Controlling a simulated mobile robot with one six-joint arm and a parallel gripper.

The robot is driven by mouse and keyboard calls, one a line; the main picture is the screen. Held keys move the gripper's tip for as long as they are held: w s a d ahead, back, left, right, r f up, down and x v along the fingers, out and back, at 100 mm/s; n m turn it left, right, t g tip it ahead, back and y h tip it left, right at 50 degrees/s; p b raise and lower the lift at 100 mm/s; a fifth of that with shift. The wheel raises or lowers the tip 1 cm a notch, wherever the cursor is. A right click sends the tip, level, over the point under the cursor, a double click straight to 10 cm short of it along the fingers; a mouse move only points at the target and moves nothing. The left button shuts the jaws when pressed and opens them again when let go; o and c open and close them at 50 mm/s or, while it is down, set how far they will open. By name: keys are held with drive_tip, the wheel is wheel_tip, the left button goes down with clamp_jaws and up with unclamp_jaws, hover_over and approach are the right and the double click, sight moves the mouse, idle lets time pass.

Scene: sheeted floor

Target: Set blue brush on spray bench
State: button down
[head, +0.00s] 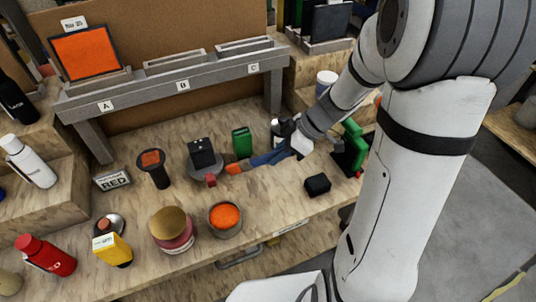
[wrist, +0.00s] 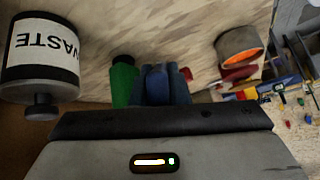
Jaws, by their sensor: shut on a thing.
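My gripper (head: 270,158) reaches in from the right, low over the wooden bench (head: 265,203), which I take for the spray bench. It is shut on the blue brush (wrist: 156,82), whose blue part shows between the dark blue fingers in the wrist view. In the head view an orange end (head: 235,168) sticks out to the left of the fingers, seemingly the brush's tip. The fingers hide most of the brush. I cannot tell whether it touches the bench top.
A green bottle (head: 242,142) stands close behind the fingers. A black box (head: 201,153) on a round grey base is to the left. An orange paint tin (head: 225,218) and a small black block (head: 317,185) are in front. A WASTE container (wrist: 40,55) is nearby.

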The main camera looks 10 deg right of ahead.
drive_tip(key=shift+f, duration=0.1)
drive_tip(key=c, duration=1.4)
unclamp_jaws()
